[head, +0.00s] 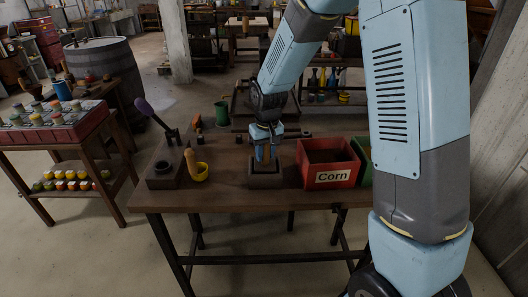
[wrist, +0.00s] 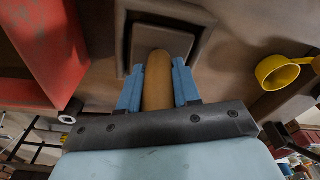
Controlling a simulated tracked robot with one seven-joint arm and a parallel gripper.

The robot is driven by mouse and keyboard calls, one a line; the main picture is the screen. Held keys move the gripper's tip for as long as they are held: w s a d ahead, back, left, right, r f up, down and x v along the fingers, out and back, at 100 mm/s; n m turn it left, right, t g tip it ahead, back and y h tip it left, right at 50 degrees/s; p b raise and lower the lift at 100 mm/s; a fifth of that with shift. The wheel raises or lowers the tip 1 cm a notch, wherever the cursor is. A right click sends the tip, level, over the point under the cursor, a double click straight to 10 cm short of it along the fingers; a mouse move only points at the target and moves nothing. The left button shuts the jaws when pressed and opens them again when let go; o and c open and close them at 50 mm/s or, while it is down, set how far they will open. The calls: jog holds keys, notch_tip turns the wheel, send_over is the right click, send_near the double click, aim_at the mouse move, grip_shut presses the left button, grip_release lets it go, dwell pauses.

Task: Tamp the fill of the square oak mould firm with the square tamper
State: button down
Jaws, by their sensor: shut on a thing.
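The square mould (head: 265,181) stands on the brown table near its front edge, left of the red bin. My gripper (head: 264,150) points down over the mould. Its blue fingers (wrist: 157,85) are shut on the tan, rounded handle of the square tamper (wrist: 157,88). The handle also shows between the fingers in the head view (head: 265,156).
The red Corn bin (head: 327,178) stands close right of the mould, with a green bin (head: 363,156) beyond. A yellow cup (head: 202,174), a wooden-handled tool (head: 190,160) and a dark block with a purple-handled lever (head: 162,178) stand left. A green mug (head: 221,112) stands farther back.

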jog(key=shift+f, duration=0.1)
dwell(0.4)
jog(key=shift+r, duration=1.1)
jog(key=shift+f, duration=1.1)
dwell(1.4)
jog(key=shift+r, duration=0.2)
jog(key=shift+r, duration=0.9)
jog(key=shift+f, duration=1.1)
dwell(1.4)
jog(key=shift+r, duration=0.2)
